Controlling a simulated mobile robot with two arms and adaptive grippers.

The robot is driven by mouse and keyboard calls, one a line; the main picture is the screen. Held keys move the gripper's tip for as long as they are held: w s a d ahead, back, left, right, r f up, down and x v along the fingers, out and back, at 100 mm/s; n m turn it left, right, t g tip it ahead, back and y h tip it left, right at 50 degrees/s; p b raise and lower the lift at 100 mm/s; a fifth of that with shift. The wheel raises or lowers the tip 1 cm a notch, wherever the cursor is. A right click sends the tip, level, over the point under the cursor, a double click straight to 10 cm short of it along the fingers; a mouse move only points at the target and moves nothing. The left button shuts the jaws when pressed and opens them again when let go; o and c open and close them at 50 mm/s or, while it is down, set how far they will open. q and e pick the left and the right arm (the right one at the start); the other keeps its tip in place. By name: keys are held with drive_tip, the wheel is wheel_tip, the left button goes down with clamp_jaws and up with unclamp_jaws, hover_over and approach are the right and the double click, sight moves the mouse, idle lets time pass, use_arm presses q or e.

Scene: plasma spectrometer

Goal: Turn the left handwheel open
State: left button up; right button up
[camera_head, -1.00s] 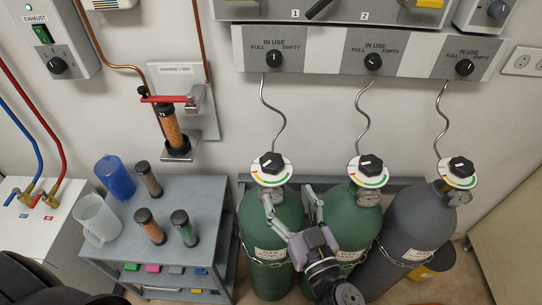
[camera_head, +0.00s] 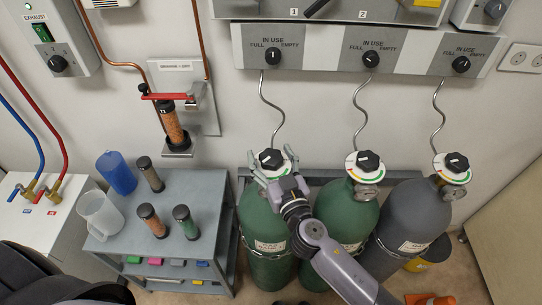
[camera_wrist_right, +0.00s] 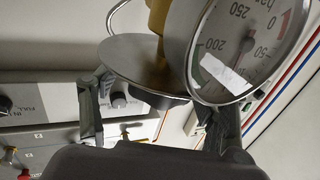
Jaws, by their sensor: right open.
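The left handwheel (camera_head: 270,159) is a black knob on top of the left green cylinder (camera_head: 262,215), above a pale round disc. My right gripper (camera_head: 272,156) is open, with one finger on each side of the handwheel; I cannot tell whether they touch it. In the right wrist view, the picture is upside down. The disc (camera_wrist_right: 130,58) and part of the dark handwheel (camera_wrist_right: 165,99) lie between the two fingers, and the pressure gauge (camera_wrist_right: 240,50) is close by. My left gripper is not in view.
A middle green cylinder (camera_head: 345,215) and a grey cylinder (camera_head: 410,220) stand to the right with their own handwheels. A thin metal tube (camera_head: 270,105) rises behind the left handwheel to the wall panel (camera_head: 320,50). A grey cart (camera_head: 195,235) with jugs and sample columns stands left.

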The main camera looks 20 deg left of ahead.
drive_tip(key=shift+c, duration=0.5)
drive_tip(key=c, duration=1.1)
drive_tip(key=shift+n+g+y, duration=0.3)
drive_tip(key=shift+y, duration=0.1)
drive_tip(key=n+g+y+p, duration=0.1)
drive_tip(key=n+g+y, duration=0.1)
drive_tip(key=g, duration=0.1)
drive_tip(key=shift+w+r+n+y, duration=0.1)
drive_tip(key=shift+r+n+y, duration=0.05)
drive_tip(key=shift+n+y, duration=0.2)
drive_tip(key=n+g+y+p, duration=0.1)
drive_tip(key=n+g+y, duration=0.1)
drive_tip(key=g, duration=0.1)
drive_tip(key=shift+n, duration=0.25)
drive_tip(key=n+g+y, duration=0.1)
drive_tip(key=g, duration=0.1)
drive_tip(key=shift+g, duration=0.3)
drive_tip(key=shift+n+g+y+b, duration=0.35)
drive_tip(key=shift+n+g+b, duration=0.25)
drive_tip(key=shift+n+g, duration=0.9)
drive_tip(key=shift+g, duration=0.3)
